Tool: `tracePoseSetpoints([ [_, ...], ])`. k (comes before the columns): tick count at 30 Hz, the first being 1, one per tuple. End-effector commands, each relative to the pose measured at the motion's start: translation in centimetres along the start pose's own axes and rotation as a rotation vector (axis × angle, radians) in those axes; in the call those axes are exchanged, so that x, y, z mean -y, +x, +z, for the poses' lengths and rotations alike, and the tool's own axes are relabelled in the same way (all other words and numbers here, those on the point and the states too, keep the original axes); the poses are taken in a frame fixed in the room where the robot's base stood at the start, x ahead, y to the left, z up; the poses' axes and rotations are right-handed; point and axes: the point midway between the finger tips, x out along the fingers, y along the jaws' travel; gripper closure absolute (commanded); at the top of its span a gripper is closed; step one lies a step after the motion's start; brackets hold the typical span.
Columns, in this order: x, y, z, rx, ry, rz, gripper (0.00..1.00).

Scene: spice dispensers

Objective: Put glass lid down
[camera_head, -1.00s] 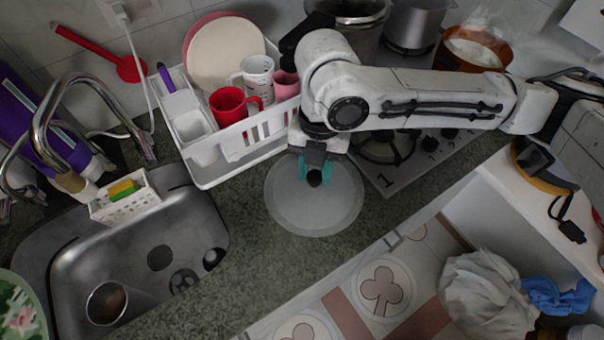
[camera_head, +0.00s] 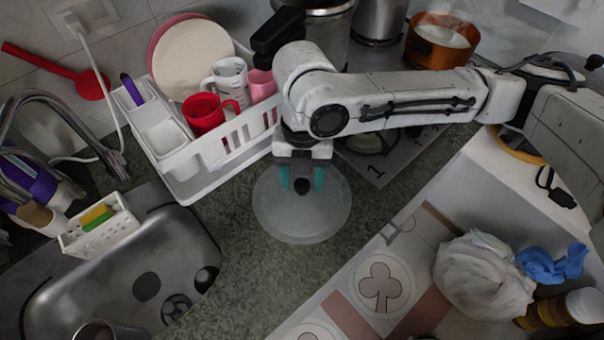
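The round glass lid (camera_head: 300,222) with a dark knob (camera_head: 301,187) lies flat, apparently resting on the dark speckled countertop (camera_head: 255,285), between the dish rack and the counter's front edge. My gripper (camera_head: 302,180) points down over the lid's centre. Its two teal fingertips stand apart, one on each side of the knob, with a gap to it on both sides. The gripper is open and holds nothing. The lid's far rim is partly hidden behind the gripper.
A white dish rack (camera_head: 200,180) with cups and plates stands behind and left of the lid. The steel sink (camera_head: 130,270) is at left. The stove (camera_head: 385,165) with pots is behind right.

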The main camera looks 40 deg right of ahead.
Motion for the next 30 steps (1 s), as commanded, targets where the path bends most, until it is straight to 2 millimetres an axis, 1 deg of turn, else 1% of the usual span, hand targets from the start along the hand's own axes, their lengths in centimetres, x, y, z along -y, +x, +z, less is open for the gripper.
tracePoseSetpoints([
  [8,0.0,-0.1,0.0,0.0,0.0,0.0,0.42],
  [12,0.0,-1.0,0.0,0.003,0.0,0.001,0.42],
  [14,0.0,-1.8,0.0,0.003,0.0,0.0,0.42],
  [17,-0.1,-3.7,0.0,0.005,-0.001,0.002,0.42],
  [24,-0.1,-8.7,0.0,0.003,0.0,0.001,0.42],
  [27,-0.1,-10.3,0.0,0.003,0.0,0.001,0.42],
  [30,0.0,-11.4,0.0,0.002,0.0,0.0,0.42],
])
